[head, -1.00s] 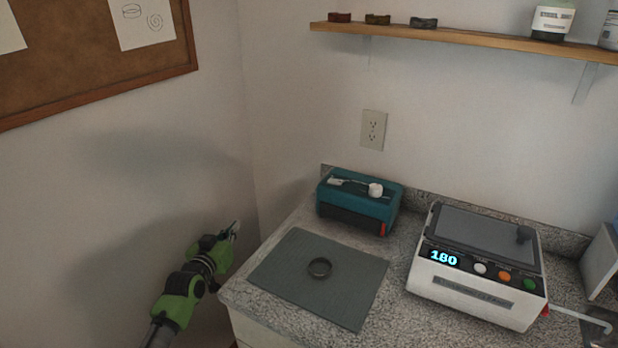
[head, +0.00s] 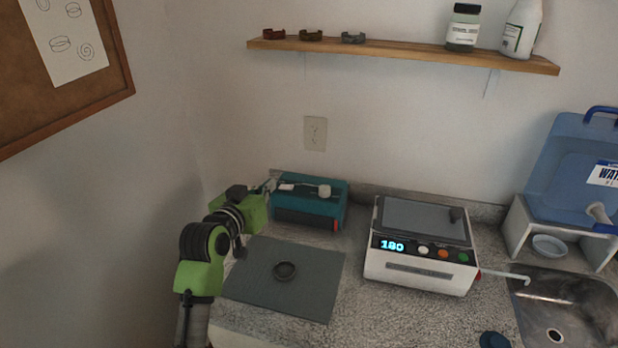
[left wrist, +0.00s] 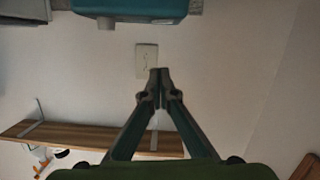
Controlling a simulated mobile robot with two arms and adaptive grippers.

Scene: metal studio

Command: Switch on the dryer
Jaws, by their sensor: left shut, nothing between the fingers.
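A teal box-shaped device (head: 331,205) with a dark front and a small red part (head: 335,225) at its lower right stands against the back wall. It looks like the dryer, but I see no readable label. A pale rod with a white round end (head: 324,191) is on its top. My left gripper (head: 270,184) is shut and empty, at the device's upper left corner; I cannot tell whether it touches. In the left wrist view, the shut fingertips (left wrist: 158,76) show below the teal device (left wrist: 130,8), with the picture upside down. My right gripper is not in view.
A white machine (head: 418,274) showing 180, with white, orange and green buttons, stands right. Farther right are a sink (head: 575,300) and blue water container (head: 570,165). A shelf (head: 400,50) hangs above.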

